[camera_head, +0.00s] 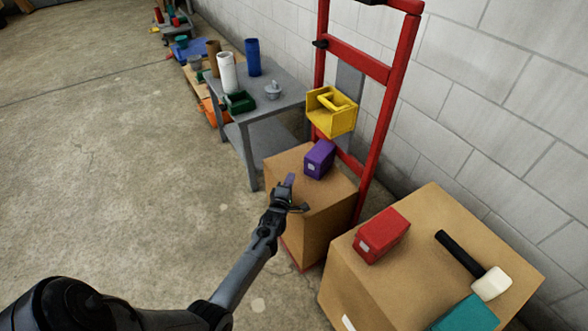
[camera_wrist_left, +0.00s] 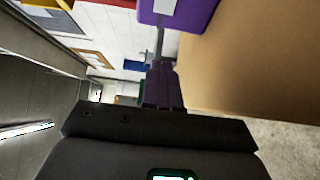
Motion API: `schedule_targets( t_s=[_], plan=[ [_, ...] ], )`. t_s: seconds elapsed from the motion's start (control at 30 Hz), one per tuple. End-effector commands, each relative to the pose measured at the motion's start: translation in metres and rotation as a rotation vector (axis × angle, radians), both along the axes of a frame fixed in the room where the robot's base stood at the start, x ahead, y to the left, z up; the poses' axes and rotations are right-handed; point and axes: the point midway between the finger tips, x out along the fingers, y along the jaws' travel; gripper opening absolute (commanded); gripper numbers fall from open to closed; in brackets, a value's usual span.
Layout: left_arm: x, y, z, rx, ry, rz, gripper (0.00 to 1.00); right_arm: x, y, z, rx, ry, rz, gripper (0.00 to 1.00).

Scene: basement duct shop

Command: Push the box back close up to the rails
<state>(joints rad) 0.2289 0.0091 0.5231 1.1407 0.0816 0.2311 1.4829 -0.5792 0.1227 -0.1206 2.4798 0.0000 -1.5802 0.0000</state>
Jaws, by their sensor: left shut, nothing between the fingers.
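A cardboard box (camera_head: 325,226) stands low on a red hand truck, in front of its two upright rails (camera_head: 392,100). A small purple box (camera_head: 319,159) with a pale label lies on its top. My left gripper (camera_head: 289,182) is shut and empty, at the near left part of the cardboard box. In the left wrist view its fingers (camera_wrist_left: 164,86) point along the cardboard box (camera_wrist_left: 255,60), with the purple box (camera_wrist_left: 178,12) just beyond. I cannot tell whether they touch the cardboard. Any gap between box and rails is hard to judge. My right gripper is out of view.
A bigger cardboard box (camera_head: 440,232) at the right carries a red box (camera_head: 382,235), a mallet (camera_head: 472,264) and a teal thing (camera_head: 466,316). A yellow bin (camera_head: 333,112) is at the rails. A grey table (camera_head: 290,98) stands behind. Floor at left is clear.

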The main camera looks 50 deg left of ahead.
Motion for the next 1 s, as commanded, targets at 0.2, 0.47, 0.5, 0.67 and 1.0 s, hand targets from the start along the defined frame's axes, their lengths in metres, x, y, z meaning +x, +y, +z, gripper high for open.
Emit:
schedule_targets(
  t_s=[0.2, 0.47, 0.5, 0.67, 1.0],
  plan=[
    [-0.035, -0.024, 0.004, -0.001, 0.001, -0.001, 0.00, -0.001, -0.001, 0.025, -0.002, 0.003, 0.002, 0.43],
    [-0.058, -0.039, 0.002, 0.001, -0.001, 0.000, 0.00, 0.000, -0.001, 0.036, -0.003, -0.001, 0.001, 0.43],
    [-0.060, -0.040, 0.002, 0.001, -0.001, 0.000, 0.00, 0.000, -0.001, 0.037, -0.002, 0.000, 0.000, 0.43],
    [-0.062, -0.042, 0.001, 0.001, -0.002, 0.000, 0.00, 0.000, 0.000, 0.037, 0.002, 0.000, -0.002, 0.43],
    [-0.062, -0.042, 0.003, 0.006, 0.005, -0.003, 0.21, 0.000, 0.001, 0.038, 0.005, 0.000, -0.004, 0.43]
  ],
)
